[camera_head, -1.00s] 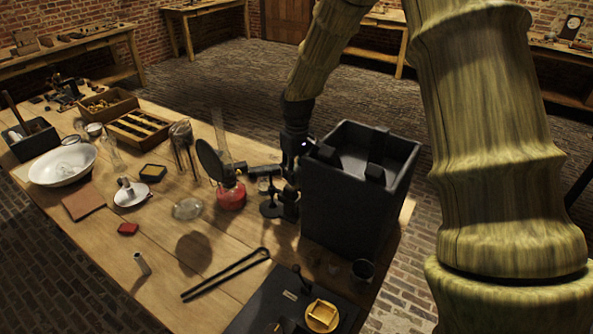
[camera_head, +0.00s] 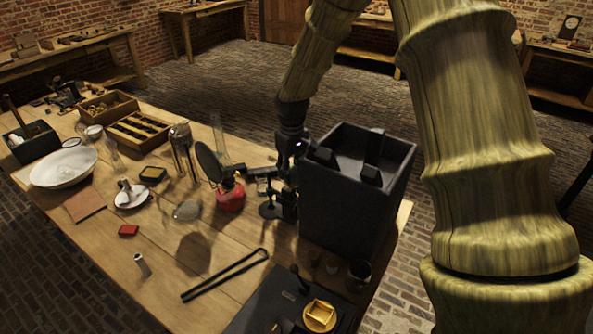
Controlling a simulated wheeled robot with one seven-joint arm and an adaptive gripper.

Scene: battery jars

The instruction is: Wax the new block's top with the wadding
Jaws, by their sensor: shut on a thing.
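My gripper (camera_head: 291,150) is at the end of the black wrist, beside the upper left edge of a tall black open-topped box (camera_head: 345,205). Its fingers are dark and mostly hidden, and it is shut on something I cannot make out. Dark upright block-like pieces (camera_head: 373,146) show in the box's mouth; I cannot tell which is the new block. A small dark tin with yellow contents (camera_head: 153,174) sits on the bench, left of the middle. I cannot pick out the wadding.
A red lamp (camera_head: 230,198) and a dark stand (camera_head: 270,208) are close left of the box. Black tongs (camera_head: 225,275) lie in front. A white basin (camera_head: 63,168) and wooden trays (camera_head: 138,131) stand further left. The front middle of the bench (camera_head: 205,312) has bare wood.

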